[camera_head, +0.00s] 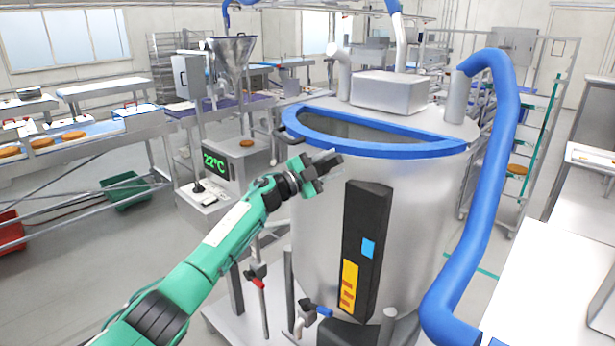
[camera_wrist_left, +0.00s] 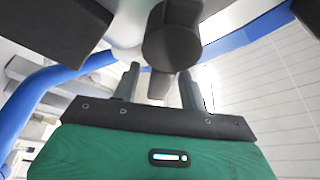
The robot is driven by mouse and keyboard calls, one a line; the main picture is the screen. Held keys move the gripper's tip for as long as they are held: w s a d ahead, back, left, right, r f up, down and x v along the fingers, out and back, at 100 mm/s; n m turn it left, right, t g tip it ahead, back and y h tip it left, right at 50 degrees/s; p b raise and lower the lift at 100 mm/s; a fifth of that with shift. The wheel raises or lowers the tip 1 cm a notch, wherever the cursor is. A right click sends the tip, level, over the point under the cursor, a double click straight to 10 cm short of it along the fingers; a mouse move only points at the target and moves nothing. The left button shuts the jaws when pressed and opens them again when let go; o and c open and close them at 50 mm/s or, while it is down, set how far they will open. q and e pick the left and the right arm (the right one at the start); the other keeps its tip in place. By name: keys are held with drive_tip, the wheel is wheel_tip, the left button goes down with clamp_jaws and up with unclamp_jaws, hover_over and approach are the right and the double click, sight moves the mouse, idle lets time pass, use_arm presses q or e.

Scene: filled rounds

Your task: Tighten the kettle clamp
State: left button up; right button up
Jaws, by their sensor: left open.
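The kettle (camera_head: 325,215) is a large steel vessel with a blue rim (camera_head: 430,150) and a half-open top. My left gripper (camera_head: 328,162) is in front of the kettle's left side, just below the rim. A dark fitting (camera_head: 289,137) sits at the rim's left edge, just behind the gripper. In the left wrist view, the open fingers of my left gripper (camera_wrist_left: 159,88) stand either side of a dark stem under a round dark knob (camera_wrist_left: 172,38), which looks like the clamp. I cannot tell whether the fingers touch it. My right gripper is not in view.
A dark control panel (camera_head: 361,250) is on the kettle's front. A thick blue hose (camera_head: 490,190) curves down the right side. A 22°C display box (camera_head: 230,160) stands at left. A white table (camera_head: 545,290) is at right. Open floor (camera_head: 70,280) lies at left.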

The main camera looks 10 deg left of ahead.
use_arm(q)
drive_tip(key=b+v, duration=0.4)
drive_tip(key=v, duration=0.9)
drive_tip(key=shift+b, duration=0.35)
drive_tip(key=shift+f, duration=0.1)
